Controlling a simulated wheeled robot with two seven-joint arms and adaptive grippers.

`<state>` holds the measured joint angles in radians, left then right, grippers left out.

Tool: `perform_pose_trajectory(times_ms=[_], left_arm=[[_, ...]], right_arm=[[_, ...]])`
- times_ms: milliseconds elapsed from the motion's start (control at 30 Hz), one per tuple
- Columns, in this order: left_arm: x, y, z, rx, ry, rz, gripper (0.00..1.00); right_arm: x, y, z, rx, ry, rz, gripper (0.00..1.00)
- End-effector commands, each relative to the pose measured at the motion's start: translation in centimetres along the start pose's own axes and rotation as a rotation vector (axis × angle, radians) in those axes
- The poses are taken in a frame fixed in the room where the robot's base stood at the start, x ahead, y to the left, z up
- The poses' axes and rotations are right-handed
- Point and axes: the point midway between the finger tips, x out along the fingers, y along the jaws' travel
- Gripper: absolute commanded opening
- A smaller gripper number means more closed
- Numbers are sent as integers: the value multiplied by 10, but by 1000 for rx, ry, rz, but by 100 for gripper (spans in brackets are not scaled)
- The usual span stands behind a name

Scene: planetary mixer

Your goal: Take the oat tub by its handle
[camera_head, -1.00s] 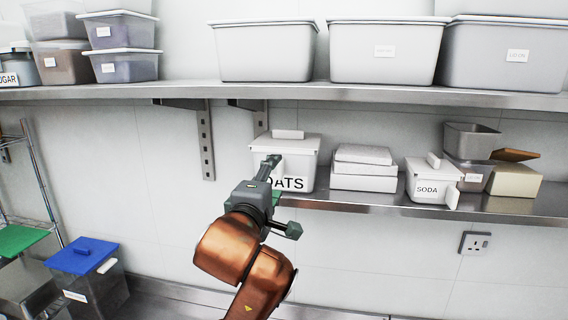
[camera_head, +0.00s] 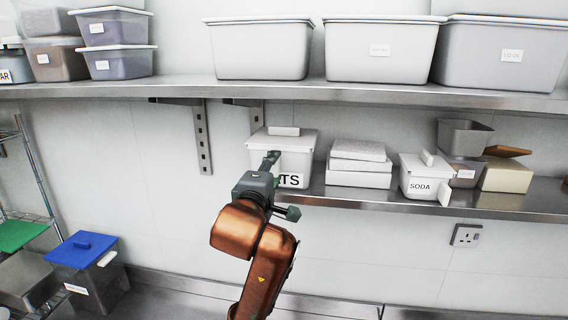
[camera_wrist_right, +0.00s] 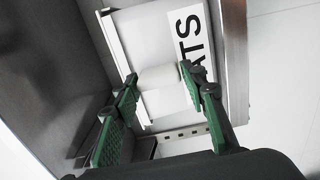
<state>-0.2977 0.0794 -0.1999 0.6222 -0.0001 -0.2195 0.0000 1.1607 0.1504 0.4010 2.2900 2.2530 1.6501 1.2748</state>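The oat tub (camera_head: 307,150) is a white lidded tub on the lower shelf. Its front label shows only "TS" in the head view, since my right gripper (camera_head: 280,186) covers the rest. In the right wrist view the tub (camera_wrist_right: 150,35) shows its label sideways. A white block-like handle (camera_wrist_right: 160,76) stands out from its front. My right gripper (camera_wrist_right: 158,76) is open, with its green-padded fingers spread on either side of the handle. I cannot tell whether the fingertips touch it. My left gripper is not in view.
Right of the tub stand stacked white boxes (camera_head: 360,165), a soda tub (camera_head: 417,184) and a grey bin (camera_head: 463,138). The upper shelf (camera_head: 380,92) with large bins runs above. A blue-lidded bin (camera_head: 85,250) is at lower left.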

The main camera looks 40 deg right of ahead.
Motion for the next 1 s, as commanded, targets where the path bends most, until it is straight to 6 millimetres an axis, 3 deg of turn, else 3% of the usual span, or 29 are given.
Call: perform_pose_trajectory(times_ms=[167,533,1000], left_arm=[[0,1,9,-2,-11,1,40],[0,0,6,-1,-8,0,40],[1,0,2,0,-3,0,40]], right_arm=[[0,0,0,0,-1,0,26],[0,0,0,-1,1,-1,0],[-1,2,0,1,1,5,0]])
